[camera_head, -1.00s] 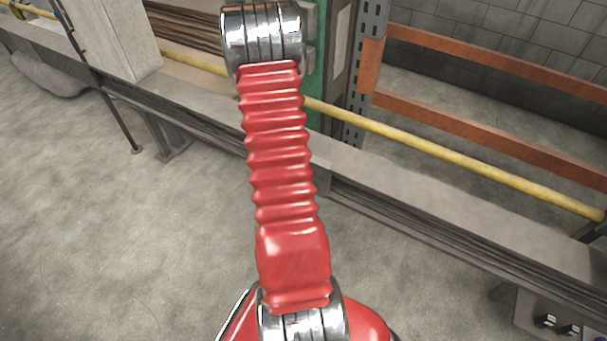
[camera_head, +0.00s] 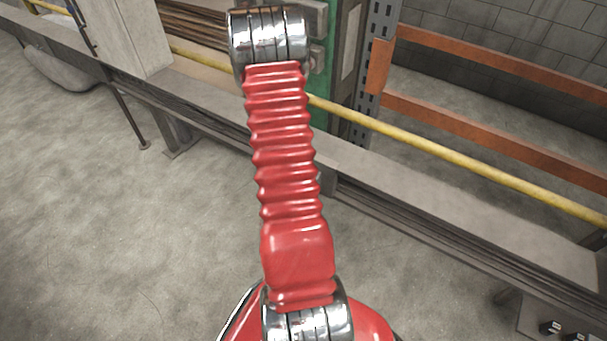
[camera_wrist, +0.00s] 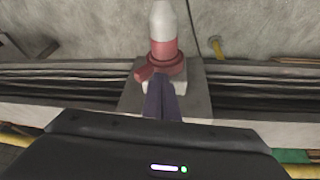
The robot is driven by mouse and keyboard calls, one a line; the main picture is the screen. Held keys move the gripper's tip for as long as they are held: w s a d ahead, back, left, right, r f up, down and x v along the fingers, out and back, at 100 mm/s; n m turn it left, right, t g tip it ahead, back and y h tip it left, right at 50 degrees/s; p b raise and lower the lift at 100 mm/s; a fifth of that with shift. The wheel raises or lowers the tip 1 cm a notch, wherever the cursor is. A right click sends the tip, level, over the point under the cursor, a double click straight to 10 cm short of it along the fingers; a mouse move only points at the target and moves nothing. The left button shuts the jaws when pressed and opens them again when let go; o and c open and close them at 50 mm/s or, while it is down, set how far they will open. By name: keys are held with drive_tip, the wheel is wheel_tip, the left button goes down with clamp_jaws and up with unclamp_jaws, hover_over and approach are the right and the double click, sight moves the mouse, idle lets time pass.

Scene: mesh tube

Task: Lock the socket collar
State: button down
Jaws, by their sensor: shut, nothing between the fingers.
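In the wrist view, a red socket collar (camera_wrist: 167,64) rings the base of a round fitting at top centre. A short red lug or lever (camera_wrist: 144,73) sticks out from it to the lower left. A red and white plug (camera_wrist: 163,28) stands in the collar. The collar sits on a pale grey block. My gripper (camera_wrist: 161,78) is shut and empty, its dark fingers pointing up the picture at the collar, their tips just below it. I cannot tell whether they touch it. The head view does not show the collar or my gripper.
In the head view, a grey beam (camera_head: 400,205) and a yellow pipe (camera_head: 450,150) run across behind my red arm. Orange rails (camera_head: 480,130) stand at the right, a pale post (camera_head: 125,35) at upper left. Concrete floor (camera_head: 110,220) is open at left.

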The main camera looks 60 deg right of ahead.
drive_tip(key=shift+w+r, duration=0.45)
drive_tip(key=shift+w, duration=0.15)
drive_tip(key=s+v, duration=0.1)
drive_tip(key=v, duration=1)
drive_tip(key=shift+s+r, duration=0.25)
drive_tip(key=shift+r, duration=0.05)
drive_tip(key=shift+d, duration=0.1)
